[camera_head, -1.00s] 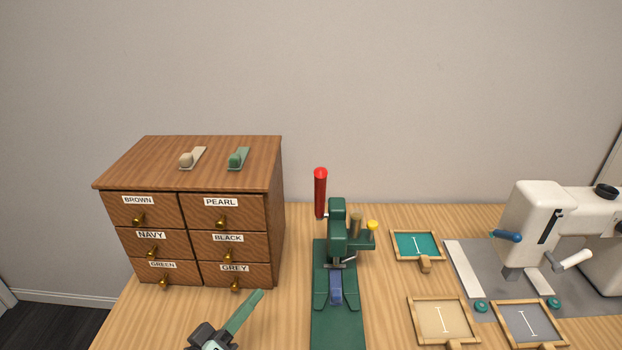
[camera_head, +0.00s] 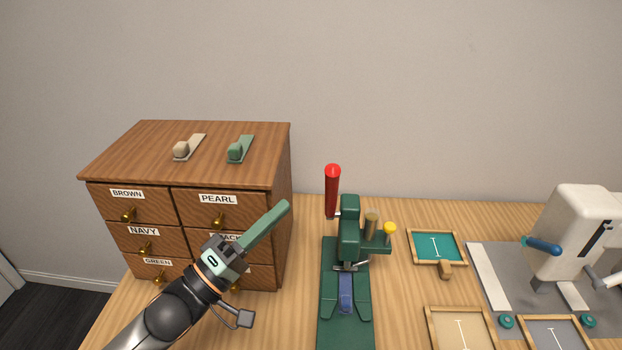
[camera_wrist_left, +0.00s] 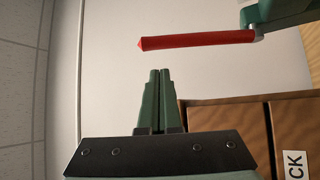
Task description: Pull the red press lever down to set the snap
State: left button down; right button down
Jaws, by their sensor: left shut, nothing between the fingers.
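The red press lever (camera_head: 332,190) stands nearly upright at the top of the green snap press (camera_head: 349,230) on the table. The press's base has a blue part (camera_head: 345,291) at its middle. My left gripper (camera_head: 286,206) is shut and empty, in front of the drawer cabinet and left of the lever, apart from it. In the left wrist view the shut green fingers (camera_wrist_left: 160,74) show below the red lever (camera_wrist_left: 195,40), which lies sideways in that picture with a gap between. My right gripper is not in view.
The wooden drawer cabinet (camera_head: 283,230) stands left of the press, with two small clips on top. A yellow-topped post (camera_head: 390,229) is on the press's right. Framed trays (camera_head: 466,250) and a white sewing machine (camera_head: 575,235) are farther right. The wall is behind.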

aim_at(333, 196)
pick_arm(q)
jog(key=p+x, duration=0.1)
jog(key=x, duration=0.9)
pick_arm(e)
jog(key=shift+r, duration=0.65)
pick_arm(q)
jog(key=shift+f, duration=0.1)
